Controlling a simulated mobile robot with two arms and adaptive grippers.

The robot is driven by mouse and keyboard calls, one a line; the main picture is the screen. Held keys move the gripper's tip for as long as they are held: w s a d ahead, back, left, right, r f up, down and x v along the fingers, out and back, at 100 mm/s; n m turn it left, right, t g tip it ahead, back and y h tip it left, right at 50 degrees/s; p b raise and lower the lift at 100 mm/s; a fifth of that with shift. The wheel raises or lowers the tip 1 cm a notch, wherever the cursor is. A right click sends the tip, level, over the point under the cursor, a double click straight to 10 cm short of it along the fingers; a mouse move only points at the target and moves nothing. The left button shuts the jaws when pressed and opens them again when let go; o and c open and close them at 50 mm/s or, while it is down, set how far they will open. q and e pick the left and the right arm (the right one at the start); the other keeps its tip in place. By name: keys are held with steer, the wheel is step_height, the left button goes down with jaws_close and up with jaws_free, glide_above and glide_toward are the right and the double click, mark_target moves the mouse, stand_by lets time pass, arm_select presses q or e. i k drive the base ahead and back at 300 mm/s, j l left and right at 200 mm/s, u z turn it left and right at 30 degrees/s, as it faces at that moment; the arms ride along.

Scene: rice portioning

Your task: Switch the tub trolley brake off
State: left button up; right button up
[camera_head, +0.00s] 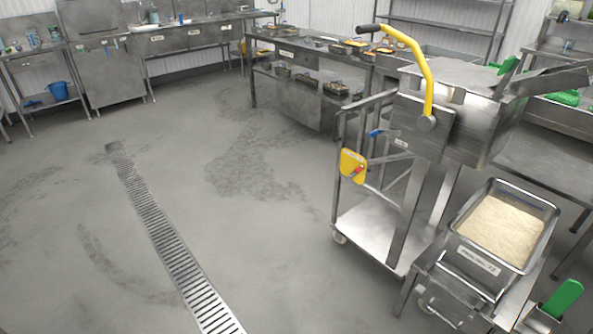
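A steel tub of white rice (503,228) sits on a low wheeled steel frame (462,287) at the lower right, and a label is on its front. A castor (425,304) shows under the frame. A taller steel trolley (380,228) stands behind and to the left of it. A yellow plate (352,166) with a small red part (359,170) is on the trolley's left side. A blue-tipped lever (375,133) is above it. I cannot tell which part is the brake or how it is set. Neither gripper is in view.
A steel machine with a yellow lever (427,85) stands above the trolley. A green handle (563,298) is at the lower right. A steel table with trays (310,58) stands behind. The floor at left is clear, with a drain grate (170,245).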

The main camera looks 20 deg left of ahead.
mark_target(358, 169)
steer(key=u, duration=0.1)
steer(key=i+j, duration=0.25)
steer(key=i, duration=0.2)
steer(key=i+j, duration=0.25)
steer(key=i, duration=0.2)
steer(key=i+j, duration=0.25)
steer(key=i, duration=0.25)
steer(key=i+j+z, duration=0.1)
steer(key=i+j, duration=0.15)
steer(key=i, duration=0.2)
